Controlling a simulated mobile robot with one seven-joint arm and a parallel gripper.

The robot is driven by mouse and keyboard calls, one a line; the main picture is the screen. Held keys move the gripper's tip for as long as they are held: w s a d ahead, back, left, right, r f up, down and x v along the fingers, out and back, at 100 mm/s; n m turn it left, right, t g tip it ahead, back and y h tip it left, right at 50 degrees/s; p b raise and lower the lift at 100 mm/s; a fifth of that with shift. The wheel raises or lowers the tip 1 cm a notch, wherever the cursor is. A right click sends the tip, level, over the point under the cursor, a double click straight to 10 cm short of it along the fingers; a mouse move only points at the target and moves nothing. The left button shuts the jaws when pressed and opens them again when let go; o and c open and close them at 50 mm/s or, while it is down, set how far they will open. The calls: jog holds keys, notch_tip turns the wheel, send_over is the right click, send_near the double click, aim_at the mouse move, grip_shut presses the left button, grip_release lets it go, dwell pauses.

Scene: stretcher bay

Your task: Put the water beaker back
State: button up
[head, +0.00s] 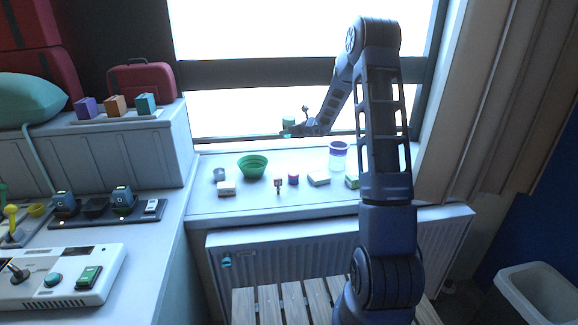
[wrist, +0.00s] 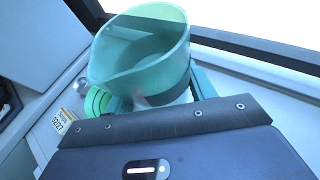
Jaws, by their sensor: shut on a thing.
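The water beaker (wrist: 140,55) is a teal, see-through cup with a pouring lip. In the wrist view it stands in front of my gripper (wrist: 160,100), with a dark band across its lower side. In the head view my gripper (head: 290,131) is shut on the small green beaker (head: 288,122), held above the window sill (head: 205,205) against the window. The beaker looks somewhat tilted in the wrist view. Its base and most of the fingers are hidden, and I cannot tell whether it holds water.
On the sill stand a green bowl (head: 252,166), a grey cup (head: 219,174), a white box (head: 226,188), a purple-lidded jar (head: 338,157) and several small items. A radiator (head: 300,250) is below. A bench with a control panel (head: 60,277) is left.

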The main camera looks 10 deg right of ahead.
aim_at(289, 168)
notch_tip(289, 168, down, 17)
jog(key=shift+f, duration=0.1)
dwell(0.6)
jog(key=shift+f, duration=0.15)
jog(key=o, duration=1.1)
jog(key=shift+c, duration=0.2)
